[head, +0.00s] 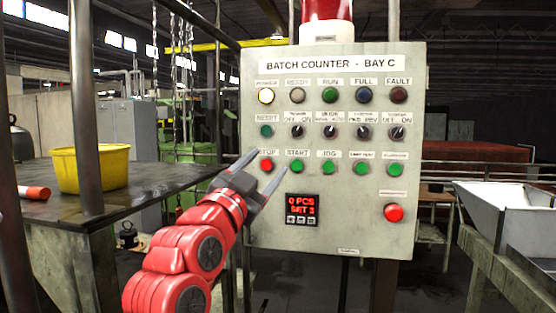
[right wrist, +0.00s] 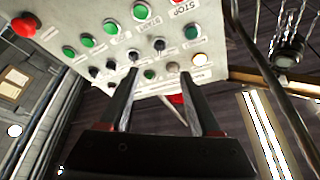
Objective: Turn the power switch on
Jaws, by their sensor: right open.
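The power switch (head: 297,131) is a black rotary knob, leftmost in the row of knobs on the grey control panel (head: 350,230), under a label with OFF and ON. Its pointer is too small to read. It also shows in the right wrist view (right wrist: 159,45). My right gripper (head: 267,163) is open and empty, in front of the panel's lower left, its fingers over the STOP and START area and below left of the knob. In the right wrist view, the knob lies beyond the open fingers (right wrist: 161,73). My left gripper is not in view.
A white POWER lamp (head: 266,96) sits at the panel's upper left. The red STOP button (head: 266,165) and green START button (head: 297,167) are close to my right fingers. A table with a yellow bucket (head: 92,168) stands left. A white hopper (head: 515,210) stands right.

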